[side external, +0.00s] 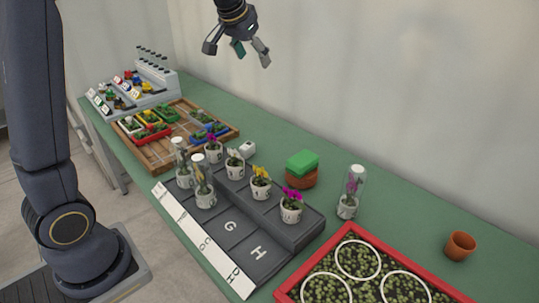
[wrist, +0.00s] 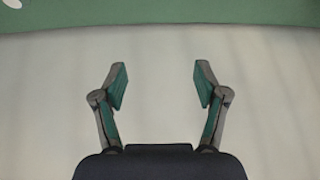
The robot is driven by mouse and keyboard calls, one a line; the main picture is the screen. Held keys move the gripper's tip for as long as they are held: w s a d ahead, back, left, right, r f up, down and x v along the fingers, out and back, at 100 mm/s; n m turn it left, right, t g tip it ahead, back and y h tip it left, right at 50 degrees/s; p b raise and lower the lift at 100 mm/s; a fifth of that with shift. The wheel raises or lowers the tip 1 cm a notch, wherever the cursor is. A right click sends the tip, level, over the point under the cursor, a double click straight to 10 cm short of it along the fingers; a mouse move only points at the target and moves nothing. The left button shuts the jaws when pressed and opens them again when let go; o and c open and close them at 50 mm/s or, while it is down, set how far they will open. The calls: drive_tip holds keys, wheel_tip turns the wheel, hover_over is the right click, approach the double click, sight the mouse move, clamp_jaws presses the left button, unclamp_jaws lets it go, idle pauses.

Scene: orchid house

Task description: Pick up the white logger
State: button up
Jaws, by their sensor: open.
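A small white box (side external: 247,148), which looks like the white logger, sits on the green bench behind the row of potted orchids in the side view. It is close to a white pot with a white flower (side external: 235,168). My gripper (side external: 238,53) is open and empty, high above the bench near the back wall, well above the box and apart from everything. In the wrist view my open gripper (wrist: 161,84) has nothing between its fingers. The box cannot be made out there.
A dark stepped stand (side external: 255,228) holds several potted orchids, some under clear covers. Nearby are a wooden tray (side external: 158,165), a brown pot with a green block (side external: 302,168), a covered orchid (side external: 350,195), a red-rimmed tray (side external: 345,232) and a terracotta pot (side external: 460,246). The bench's back right is bare.

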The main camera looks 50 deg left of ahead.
drive_tip(key=w+a+f+g, duration=0.1)
drive_tip(key=w+a+f, duration=0.5)
drive_tip(key=f, duration=0.4)
drive_tip(key=n+g, duration=0.1)
drive_tip(key=g, duration=0.2)
approach(247, 145)
drive_tip(key=x, duration=0.4)
drive_tip(key=shift+d+f, duration=0.35)
drive_tip(key=shift+f, duration=0.1)
drive_tip(key=x, duration=0.5)
drive_tip(key=shift+w+a+f, duration=0.15)
drive_tip(key=shift+a+f, duration=0.2)
clamp_jaws()
